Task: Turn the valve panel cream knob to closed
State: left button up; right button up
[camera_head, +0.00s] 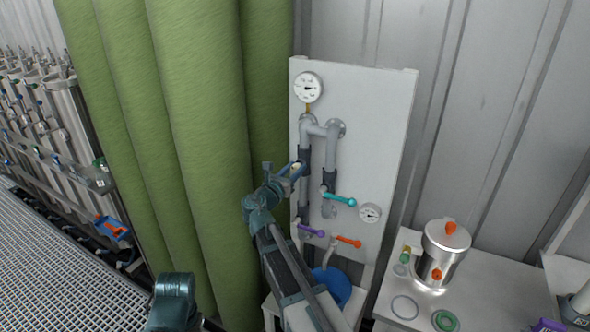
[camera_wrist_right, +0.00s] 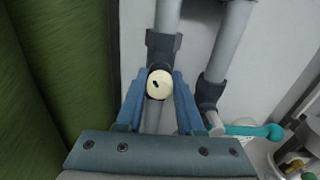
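The valve panel (camera_head: 385,115) is a pale upright board with grey pipes, gauges and coloured handles. The cream knob (camera_wrist_right: 159,85) is round with a dark mark on its face and sits on the left vertical pipe. In the head view the knob (camera_head: 296,169) is partly covered by my right gripper (camera_head: 292,170). In the right wrist view the gripper (camera_wrist_right: 159,88) has a finger on each side of the knob; whether they touch it is hard to tell. What seems to be part of my left arm (camera_head: 174,300) shows at the bottom, its fingers not visible.
A teal handle (camera_head: 338,198), a purple handle (camera_head: 311,230) and an orange handle (camera_head: 348,241) stick out nearby on the panel. Green columns (camera_head: 195,130) stand close on the left. A table with a metal vessel (camera_head: 440,255) is at the right.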

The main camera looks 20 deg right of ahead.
grip_shut()
jog(key=shift+m, duration=0.3)
jog(key=m, duration=0.4)
jog(key=shift+m, duration=0.4)
jog(key=m, duration=0.7)
jog(key=shift+s+f, duration=0.1)
jog(key=m, duration=0.6)
jog(key=shift+m, duration=0.3)
jog(key=m, duration=0.5)
jog(key=shift+f+m, duration=0.1)
jog(key=shift+m, duration=0.6)
jog(key=o, duration=0.9)
grip_release()
